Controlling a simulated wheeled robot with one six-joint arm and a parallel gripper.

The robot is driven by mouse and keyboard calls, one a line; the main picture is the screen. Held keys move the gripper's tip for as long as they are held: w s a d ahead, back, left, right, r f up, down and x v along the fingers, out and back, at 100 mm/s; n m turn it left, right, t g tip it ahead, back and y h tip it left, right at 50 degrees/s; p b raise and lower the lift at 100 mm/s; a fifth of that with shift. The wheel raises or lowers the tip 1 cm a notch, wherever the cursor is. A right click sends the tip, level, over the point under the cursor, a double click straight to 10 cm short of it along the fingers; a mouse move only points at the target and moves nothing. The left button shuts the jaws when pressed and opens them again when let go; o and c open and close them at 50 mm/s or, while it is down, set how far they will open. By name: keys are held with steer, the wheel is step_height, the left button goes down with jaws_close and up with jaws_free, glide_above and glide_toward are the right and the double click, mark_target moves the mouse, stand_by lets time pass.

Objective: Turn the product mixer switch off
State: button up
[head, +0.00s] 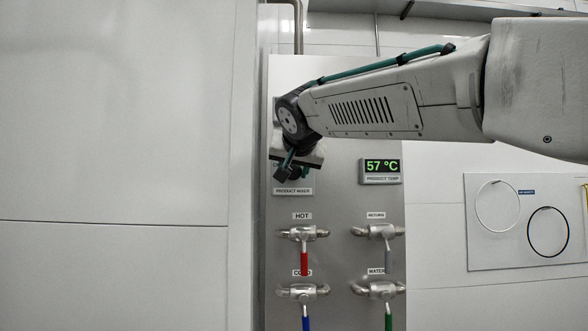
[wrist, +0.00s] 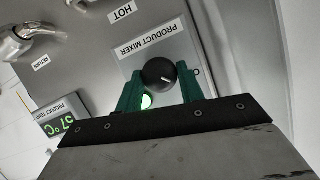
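The product mixer switch is a round black knob (wrist: 159,73) with a pale pointer mark, on a plate labelled PRODUCT MIXER (wrist: 145,38), upside down in the wrist view. A lit green lamp (wrist: 147,101) shows beside the knob, partly hidden by a finger. My gripper (wrist: 160,70) is open, with one green finger on each side of the knob. I cannot tell whether the fingers touch it. In the head view my gripper (head: 288,168) is in front of the product mixer plate (head: 293,190) and hides the knob.
The steel panel (head: 335,205) also carries a temperature display (head: 381,166) reading 57 °C. Below are valves with red (head: 304,264), grey (head: 388,262), blue and green handles. A wall (head: 120,160) stands left of the panel. A board with hoops (head: 525,240) hangs at right.

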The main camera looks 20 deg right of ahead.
steer(key=shift+n+h, duration=0.3)
steer(key=shift+c, duration=0.4)
steer(key=shift+a+n+g+h, duration=0.25)
steer(key=shift+n+h, duration=0.45)
steer(key=shift+n, duration=0.4)
steer(key=n+h, duration=0.2)
steer(key=n, duration=0.1)
steer(key=shift+w+g, duration=0.1)
steer(key=shift+g, duration=0.15)
steer(key=shift+n, duration=0.3)
steer(key=o, duration=1)
steer(key=v, duration=0.8)
steer(key=shift+a+f, duration=0.15)
